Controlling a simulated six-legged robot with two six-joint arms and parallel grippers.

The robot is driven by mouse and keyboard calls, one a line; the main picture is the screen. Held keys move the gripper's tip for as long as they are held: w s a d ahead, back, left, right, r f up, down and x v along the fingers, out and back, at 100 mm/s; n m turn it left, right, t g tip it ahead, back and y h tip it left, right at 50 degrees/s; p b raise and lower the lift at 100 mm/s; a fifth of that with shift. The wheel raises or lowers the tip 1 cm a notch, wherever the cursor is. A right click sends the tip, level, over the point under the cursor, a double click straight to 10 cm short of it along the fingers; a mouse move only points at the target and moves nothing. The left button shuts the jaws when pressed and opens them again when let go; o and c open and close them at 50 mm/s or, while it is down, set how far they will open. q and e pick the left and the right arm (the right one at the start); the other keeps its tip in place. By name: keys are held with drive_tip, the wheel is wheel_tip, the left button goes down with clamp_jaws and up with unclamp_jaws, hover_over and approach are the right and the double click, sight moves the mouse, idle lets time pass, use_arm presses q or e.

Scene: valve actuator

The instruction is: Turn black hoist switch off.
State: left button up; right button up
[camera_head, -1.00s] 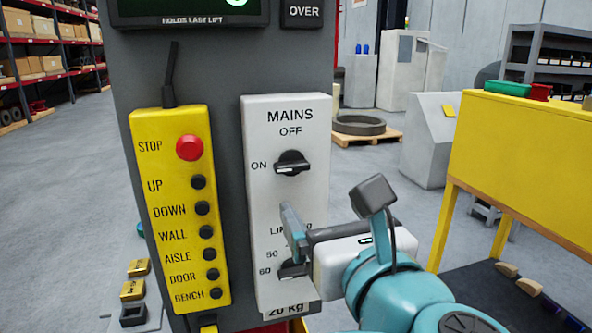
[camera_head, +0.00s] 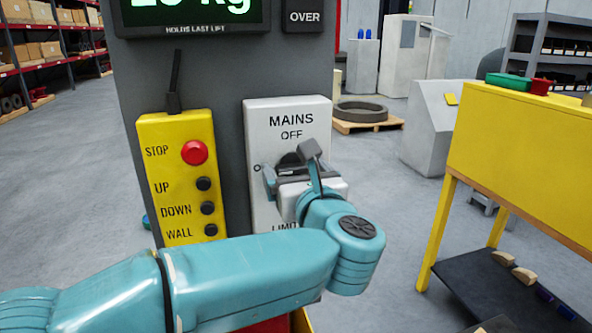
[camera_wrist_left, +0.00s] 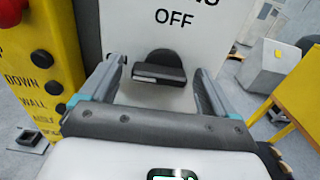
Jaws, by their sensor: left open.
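The black rotary switch (camera_wrist_left: 158,66) is on the white MAINS panel (camera_head: 289,108), below the word OFF. In the left wrist view its grip bar lies about level, with a pale mark at its left part. In the head view my gripper covers most of it, and the ON label is mostly hidden. My left gripper (camera_head: 291,174) is open in front of the switch, its two fingers on either side of the bar. I cannot tell whether a finger touches it. My right gripper does not show.
A yellow pendant (camera_head: 181,180) with a red STOP button (camera_head: 194,152) and black buttons hangs left of the panel. My left arm covers its lower part and the panel's lower part. A yellow table (camera_head: 520,150) stands at the right.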

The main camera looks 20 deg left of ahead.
use_arm(q)
drive_tip(key=c, duration=1.1)
drive_tip(key=shift+o, duration=0.2)
